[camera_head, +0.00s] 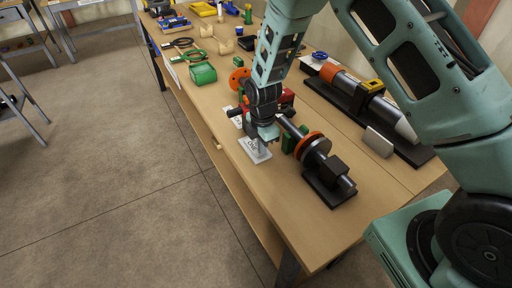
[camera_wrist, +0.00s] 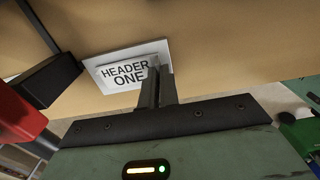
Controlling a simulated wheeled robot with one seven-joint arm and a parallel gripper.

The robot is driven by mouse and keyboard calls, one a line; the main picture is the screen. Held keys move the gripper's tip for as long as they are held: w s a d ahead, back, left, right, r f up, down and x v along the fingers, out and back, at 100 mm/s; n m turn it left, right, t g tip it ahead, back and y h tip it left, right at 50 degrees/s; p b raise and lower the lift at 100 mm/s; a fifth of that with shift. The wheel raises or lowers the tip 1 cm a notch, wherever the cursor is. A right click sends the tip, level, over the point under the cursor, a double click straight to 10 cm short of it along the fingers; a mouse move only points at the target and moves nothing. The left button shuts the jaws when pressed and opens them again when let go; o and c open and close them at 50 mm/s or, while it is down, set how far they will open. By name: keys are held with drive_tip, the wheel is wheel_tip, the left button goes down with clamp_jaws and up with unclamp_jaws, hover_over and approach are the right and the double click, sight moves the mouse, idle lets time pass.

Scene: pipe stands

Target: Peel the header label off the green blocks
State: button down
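The header label, a white plate reading "HEADER ONE" (camera_wrist: 125,72), lies at the fingertips in the wrist view. In the head view the label (camera_head: 256,152) is over the front edge strip of the table. My gripper (camera_wrist: 158,72) has its fingers close together at the label's right part and appears shut on it; the exact contact is partly hidden. In the head view my gripper (camera_head: 262,138) is just above the label. Green blocks (camera_head: 290,138) stand behind my gripper by the pipe, partly hidden by my arm. A green piece (camera_wrist: 300,132) shows at the right of the wrist view.
A dark pipe with an orange flange (camera_head: 314,143) rests on a black stand right of my gripper. A second pipe assembly (camera_head: 365,100) lies behind. Another white label (camera_head: 234,113) is to the left. A green box (camera_head: 203,74) sits farther up the table (camera_head: 255,205); its near end is clear.

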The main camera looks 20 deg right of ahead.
drive_tip(key=shift+s+d+r+p, duration=0.1)
drive_tip(key=shift+s+r+p, duration=0.15)
drive_tip(key=shift+r+p, duration=0.45)
drive_tip(key=shift+s+r+p, duration=0.2)
drive_tip(key=shift+r+p, duration=0.2)
drive_tip(key=shift+r, duration=0.5)
idle(0.5)
wheel_tip(320, 180, up, 5)
drive_tip(key=p, duration=0.3)
idle(0.4)
